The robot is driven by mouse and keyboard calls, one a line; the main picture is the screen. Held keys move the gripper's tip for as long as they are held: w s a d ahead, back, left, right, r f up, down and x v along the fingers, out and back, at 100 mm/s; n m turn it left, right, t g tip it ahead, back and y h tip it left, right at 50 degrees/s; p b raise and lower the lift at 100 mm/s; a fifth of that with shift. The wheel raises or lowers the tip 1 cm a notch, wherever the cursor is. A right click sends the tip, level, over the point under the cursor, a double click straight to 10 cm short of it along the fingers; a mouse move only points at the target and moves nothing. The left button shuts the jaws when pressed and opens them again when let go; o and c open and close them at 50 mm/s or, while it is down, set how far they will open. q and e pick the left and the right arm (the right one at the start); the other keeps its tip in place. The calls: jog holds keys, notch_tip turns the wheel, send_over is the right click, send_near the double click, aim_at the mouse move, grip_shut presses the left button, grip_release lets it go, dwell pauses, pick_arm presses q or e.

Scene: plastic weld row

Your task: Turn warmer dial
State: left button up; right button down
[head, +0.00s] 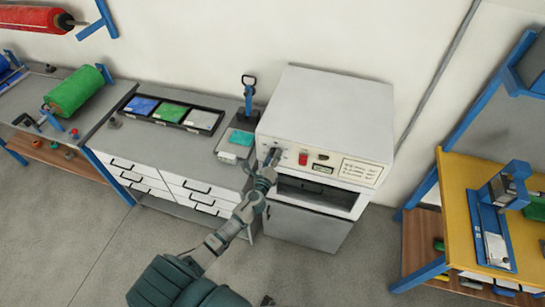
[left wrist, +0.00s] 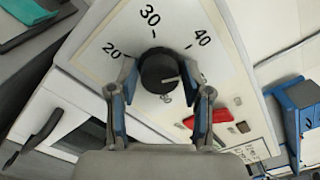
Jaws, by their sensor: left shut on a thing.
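The warmer (head: 325,118) is a white box-shaped cabinet at the centre right of the head view. Its black round dial (left wrist: 158,70) shows in the left wrist view on a white scale plate marked 20, 30 and 40. The dial's white line points right, below the 40 mark. My left gripper (head: 270,160) reaches the left end of the warmer's front panel. In the left wrist view its two fingers (left wrist: 161,92) stand on either side of the dial, shut on it. My right gripper is not in view.
A red switch (head: 303,159) sits right of the dial, above a dark opening (head: 310,188). A grey workbench (head: 187,143) with drawers and a tray of coloured sheets (head: 172,113) stands left. A yellow-topped bench (head: 458,180) stands right, with clear floor between.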

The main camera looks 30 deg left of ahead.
pick_arm(q)
jog(key=o, duration=1.2)
jog(key=shift+d+f, duration=0.15)
jog(key=shift+f, duration=0.25)
jog(key=shift+c, duration=0.2)
jog(key=shift+w+r, duration=0.1)
jog(key=v, duration=1.2)
